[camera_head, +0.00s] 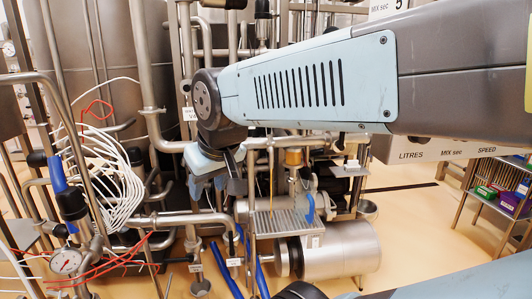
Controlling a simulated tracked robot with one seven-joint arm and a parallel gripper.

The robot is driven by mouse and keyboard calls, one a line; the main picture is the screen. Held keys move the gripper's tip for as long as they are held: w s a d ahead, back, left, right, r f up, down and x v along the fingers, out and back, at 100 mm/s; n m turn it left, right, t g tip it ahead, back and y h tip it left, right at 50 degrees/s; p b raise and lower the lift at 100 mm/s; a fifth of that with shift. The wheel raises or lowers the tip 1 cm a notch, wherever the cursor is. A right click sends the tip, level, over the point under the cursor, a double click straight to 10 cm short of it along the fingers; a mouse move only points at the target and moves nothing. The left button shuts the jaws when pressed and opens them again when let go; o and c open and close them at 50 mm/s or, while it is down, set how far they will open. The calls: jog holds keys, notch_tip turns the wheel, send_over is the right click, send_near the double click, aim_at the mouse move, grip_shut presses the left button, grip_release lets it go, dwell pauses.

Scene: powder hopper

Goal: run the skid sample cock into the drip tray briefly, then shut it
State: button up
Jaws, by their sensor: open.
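My gripper (238,182) hangs below my wrist at the middle left of the view, seen small and partly behind my own wrist; its jaws are open with nothing visible between them. A slatted metal tray (284,229), which looks like the drip tray, sits just right of and below it, above a horizontal steel cylinder. A small blue lever (310,208) points down at the tray's right side; I cannot tell for sure whether it belongs to the sample cock. A thin brownish vertical line stands over the tray; I cannot tell whether it is liquid.
Steel pipes (180,219) crowd the area around my gripper. A dial gauge (67,261), red and white wires and blue valve handles are at the left. The steel cylinder (335,250) lies below the tray. A shelf with bins (510,200) stands far right; tan floor is open before it.

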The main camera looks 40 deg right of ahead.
jog(key=w+d+f+n+t+h, duration=0.1)
jog(key=w+d+n+t+h, duration=0.2)
jog(key=w+d, duration=0.9)
jog(key=n+t+h, duration=0.1)
jog(key=n+t, duration=0.4)
jog(key=n, duration=0.4)
send_near(275, 145)
jog(key=w+a+f, duration=0.2)
jog(key=w+a, duration=0.3)
jog(key=a, duration=0.2)
jog(key=s+d+n+t, duration=0.3)
jog(key=d+t, duration=0.1)
jog(key=d, duration=0.4)
jog(key=shift+f+x, duration=0.2)
jog(key=shift+x, duration=1.25)
jog(key=shift+f+x, duration=0.2)
jog(key=shift+x, duration=1.2)
jog(key=shift+f+x, duration=0.2)
jog(key=shift+x, duration=1.25)
jog(key=shift+c, duration=0.5)
jog(key=c, duration=0.7)
jog(key=shift+d, duration=0.1)
